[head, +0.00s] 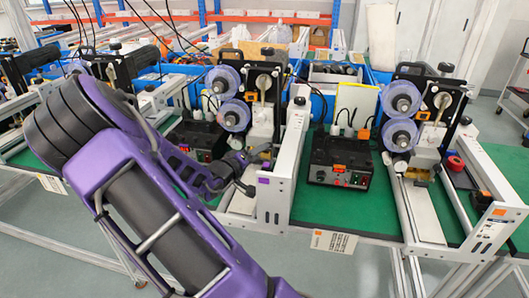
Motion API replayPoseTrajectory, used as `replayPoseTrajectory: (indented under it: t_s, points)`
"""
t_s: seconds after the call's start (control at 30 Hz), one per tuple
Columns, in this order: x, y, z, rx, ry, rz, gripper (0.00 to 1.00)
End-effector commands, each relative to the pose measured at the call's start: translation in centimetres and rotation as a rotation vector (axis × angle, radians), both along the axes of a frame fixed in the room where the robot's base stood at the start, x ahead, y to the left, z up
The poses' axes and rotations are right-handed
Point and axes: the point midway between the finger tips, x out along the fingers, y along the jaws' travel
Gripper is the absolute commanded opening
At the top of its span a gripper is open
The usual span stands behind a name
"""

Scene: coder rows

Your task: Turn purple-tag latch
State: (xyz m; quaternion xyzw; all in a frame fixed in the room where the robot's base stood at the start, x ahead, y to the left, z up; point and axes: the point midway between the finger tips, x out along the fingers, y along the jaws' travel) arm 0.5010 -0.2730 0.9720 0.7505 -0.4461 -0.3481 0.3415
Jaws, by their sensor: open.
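A small purple tag (263,181) is on the front end of a white rail frame (293,150) of the middle coder station. I cannot clearly make out a latch by this tag; my gripper may hide it. My purple arm comes up from the bottom and crosses the left half of the view. My gripper (255,170) points right, with its fingers apart and nothing seen between them. Its fingertips appear just left of the frame's front end, close to the purple tag. I cannot tell whether they touch anything.
The middle coder has translucent reels (222,80). A black control box (340,160) stands on the green bench top (362,208). A second coder (404,97) stands right, beside an orange-tagged rail (492,222). Black cables hang overhead. Floor is open at the far right.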

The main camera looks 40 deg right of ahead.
Motion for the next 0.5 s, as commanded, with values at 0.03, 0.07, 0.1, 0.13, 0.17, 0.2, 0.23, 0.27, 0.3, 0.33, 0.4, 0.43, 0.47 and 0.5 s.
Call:
replayPoseTrajectory:
  t_s: [0.03, 0.07, 0.1, 0.13, 0.17, 0.2, 0.23, 0.27, 0.3, 0.33, 0.4, 0.43, 0.47, 0.5]
  points:
    - [0.3, -1.0, -0.3, -0.001, -0.002, -0.004, 0.59]
    - [0.4, -1.4, -0.4, -0.001, -0.001, -0.003, 0.59]
    - [0.7, -1.9, -0.6, -0.001, 0.000, -0.002, 0.59]
    - [0.9, -2.3, -0.6, -0.001, 0.000, -0.002, 0.59]
    - [1.0, -2.6, -0.7, 0.000, -0.001, -0.002, 0.59]
    - [1.1, -3.0, -0.8, 0.000, 0.000, -0.001, 0.59]
    - [1.3, -3.2, -0.8, -0.001, 0.000, -0.001, 0.59]
    - [1.3, -3.4, -0.8, -0.001, 0.000, -0.001, 0.59]
    - [1.4, -3.6, -0.9, 0.000, -0.001, -0.001, 0.59]
    - [1.5, -3.7, -0.9, 0.000, -0.001, -0.001, 0.59]
    - [1.5, -3.9, -0.9, 0.000, -0.001, 0.000, 0.59]
    - [1.6, -3.9, -0.9, 0.000, -0.001, 0.000, 0.59]
    - [1.6, -3.9, -0.9, 0.000, -0.001, 0.001, 0.59]
    - [1.6, -3.9, -0.9, 0.000, -0.001, 0.001, 0.59]
